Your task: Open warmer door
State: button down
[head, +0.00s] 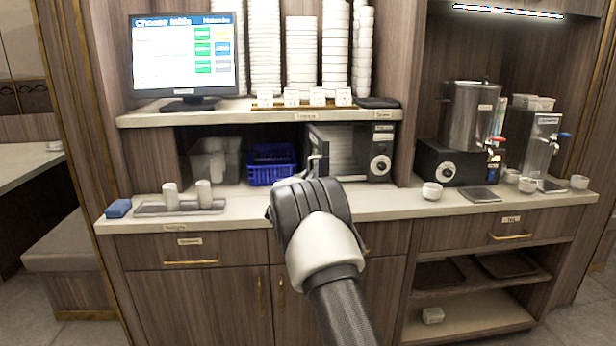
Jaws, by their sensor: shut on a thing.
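The warmer (383,143) is a dark box with a round dial on its right side, on the counter under the shelf. Its pale, lined front panel (340,146) shows left of the dial. My gripper (317,163) is at the left edge of this panel, shut on what looks like the door handle. The wrist and forearm come up from below and hide the lower left of the warmer. I cannot tell clearly how far the door stands open.
A blue basket (271,166) sits just left of my gripper, with a clear bin (213,160) beyond it. A tray (180,208) with two white cups lies on the counter at left. A white cup (432,190) and an urn (470,115) stand at right.

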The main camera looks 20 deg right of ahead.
jog(key=c, duration=1.8)
grip_release()
jog(key=shift+w+d+r, duration=0.1)
jog(key=shift+w+d, duration=0.05)
jog(key=shift+w, duration=0.1)
jog(key=shift+c, duration=0.2)
jog(key=shift+s, duration=0.15)
jog(key=p+v, duration=0.1)
jog(key=v, duration=1.6)
